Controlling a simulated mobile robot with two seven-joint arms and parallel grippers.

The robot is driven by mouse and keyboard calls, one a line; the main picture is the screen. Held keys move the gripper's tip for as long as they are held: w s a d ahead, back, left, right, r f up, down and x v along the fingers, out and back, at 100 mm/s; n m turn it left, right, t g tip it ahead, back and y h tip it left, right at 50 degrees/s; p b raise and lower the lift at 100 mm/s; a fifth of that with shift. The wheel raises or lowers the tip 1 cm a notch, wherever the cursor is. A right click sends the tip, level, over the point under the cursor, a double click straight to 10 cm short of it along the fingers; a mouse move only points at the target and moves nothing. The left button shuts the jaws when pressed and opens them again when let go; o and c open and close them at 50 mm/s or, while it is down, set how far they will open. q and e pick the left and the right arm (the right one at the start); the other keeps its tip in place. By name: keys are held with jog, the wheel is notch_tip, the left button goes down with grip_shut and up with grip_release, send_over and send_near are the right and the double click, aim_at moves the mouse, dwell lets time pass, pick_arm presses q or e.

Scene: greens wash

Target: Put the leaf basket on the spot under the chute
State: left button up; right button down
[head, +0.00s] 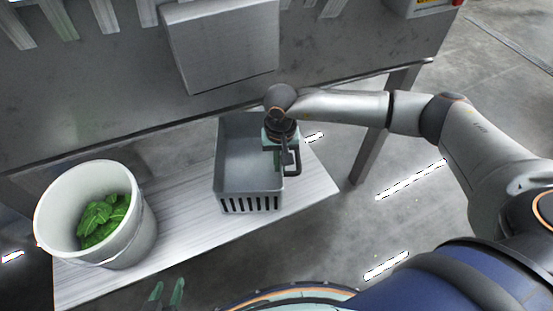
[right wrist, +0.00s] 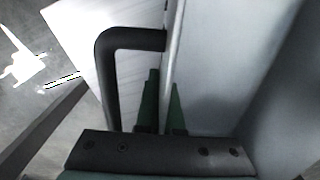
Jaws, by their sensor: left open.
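The leaf basket (head: 232,178), a grey slotted bin with black side handles, stands upright on a pale low bench (head: 185,215). It looks empty. The grey chute box (head: 222,45) is on the panel above and behind it. My right gripper (head: 281,160) is at the basket's right side, beside the handle. In the right wrist view its fingers (right wrist: 165,105) sit closely on both sides of the basket's rim (right wrist: 172,60), with the black handle (right wrist: 122,50) to the left. My left gripper (head: 167,293) is open and empty at the bottom edge of the head view.
A white bucket (head: 60,205) holding green leaves stands on the bench's left end. Bench surface is free between bucket and basket. A metal leg (head: 370,155) stands right of the bench. The grey panel (head: 110,85) rises behind.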

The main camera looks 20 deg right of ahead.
jog(key=shift+w+f, duration=0.1)
jog(key=shift+f, duration=0.15)
jog(key=c, duration=1.1)
grip_release()
jog(key=shift+d, duration=0.1)
jog(key=shift+o, duration=0.2)
jog(key=shift+r, duration=0.1)
notch_tip(320, 180, up, 12)
jog(key=shift+r, duration=0.15)
